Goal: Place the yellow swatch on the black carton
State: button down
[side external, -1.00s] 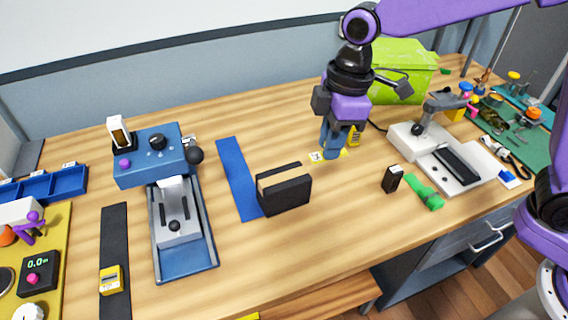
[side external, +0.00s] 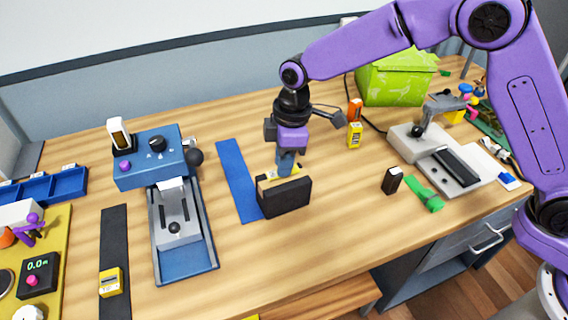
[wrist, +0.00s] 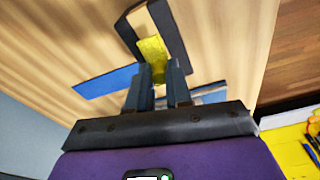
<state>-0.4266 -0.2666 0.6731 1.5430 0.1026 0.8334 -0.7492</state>
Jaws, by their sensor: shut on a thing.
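The yellow swatch (side external: 266,178) is in my gripper (side external: 285,172), right at the top of the black carton (side external: 288,198). My gripper is shut on the swatch. I cannot tell whether the swatch touches the carton or hovers just above it; my fingers hide part of it.
A blue press-like device (side external: 153,158) stands further left. A small black box (side external: 392,180) and a green strap (side external: 425,194) lie to the right. Yellow and orange boxes (side external: 354,134) stand behind right.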

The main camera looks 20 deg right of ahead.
jog(key=shift+f, duration=0.8)
jog(key=c, duration=1)
grip_release()
jog(key=shift+f, duration=0.1)
jog(key=shift+c, duration=0.2)
notch_tip(320, 180, up, 12)
jog(key=d, duration=0.1)
jog(key=shift+s+d, duration=0.15)
jog(key=shift+d, duration=0.1)
